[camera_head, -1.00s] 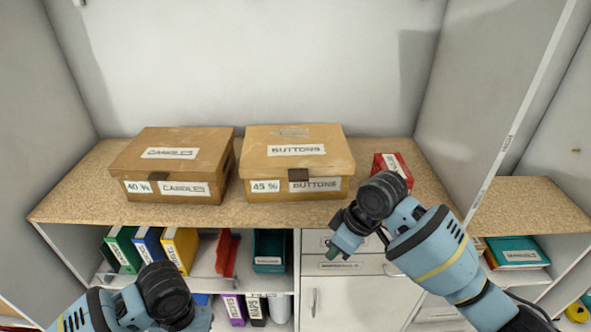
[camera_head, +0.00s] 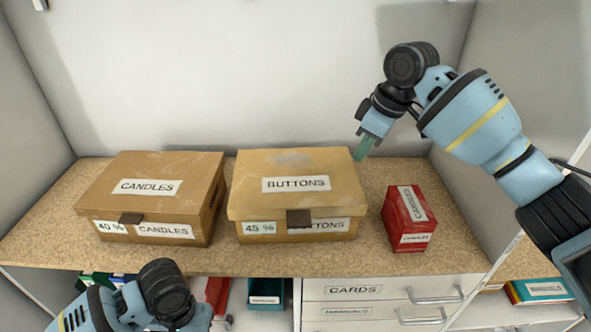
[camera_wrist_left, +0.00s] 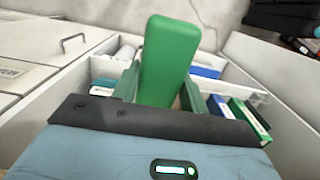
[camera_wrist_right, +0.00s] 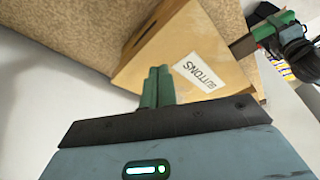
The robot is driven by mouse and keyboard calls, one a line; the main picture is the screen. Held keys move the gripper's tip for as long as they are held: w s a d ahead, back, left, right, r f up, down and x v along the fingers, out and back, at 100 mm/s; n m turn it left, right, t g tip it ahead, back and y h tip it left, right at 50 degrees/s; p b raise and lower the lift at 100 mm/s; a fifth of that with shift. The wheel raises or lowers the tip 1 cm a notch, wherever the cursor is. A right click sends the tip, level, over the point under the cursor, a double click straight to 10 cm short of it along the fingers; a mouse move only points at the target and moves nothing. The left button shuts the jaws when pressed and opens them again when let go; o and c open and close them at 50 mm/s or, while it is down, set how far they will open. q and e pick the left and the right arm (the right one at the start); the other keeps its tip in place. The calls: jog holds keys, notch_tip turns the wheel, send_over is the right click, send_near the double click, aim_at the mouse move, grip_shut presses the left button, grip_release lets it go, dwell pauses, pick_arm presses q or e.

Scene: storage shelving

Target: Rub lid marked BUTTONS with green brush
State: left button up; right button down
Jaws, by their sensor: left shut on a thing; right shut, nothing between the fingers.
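The lid marked BUTTONS (camera_head: 335,165) lies shut on the cardboard box in the middle of the shelf. A greyish smudge shows on its top behind the label. The green brush (camera_wrist_left: 168,60) stands between the green fingers of my left gripper (camera_wrist_left: 160,95), which is shut on it. Only a flat green face of the brush shows; its bristles are not visible. In the head view my left arm is low at the left, its fingers out of frame. My right gripper (camera_head: 364,148) is shut and empty, raised behind the right rear corner of the BUTTONS box, apart from it.
A CANDLES box (camera_head: 150,192) stands close to the left of the BUTTONS box. A small red box (camera_head: 409,218) stands to its right. The shelf (camera_head: 310,258) has a bare front strip. Binders and drawers (camera_head: 390,300) are below; walls close the back and right.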

aim_at(353, 179)
pick_arm(q)
jog(key=shift+w+r, duration=0.1)
jog(key=shift+w, duration=0.2)
pick_arm(e)
jog(key=shift+w+r, duration=0.2)
jog(key=shift+w, duration=0.1)
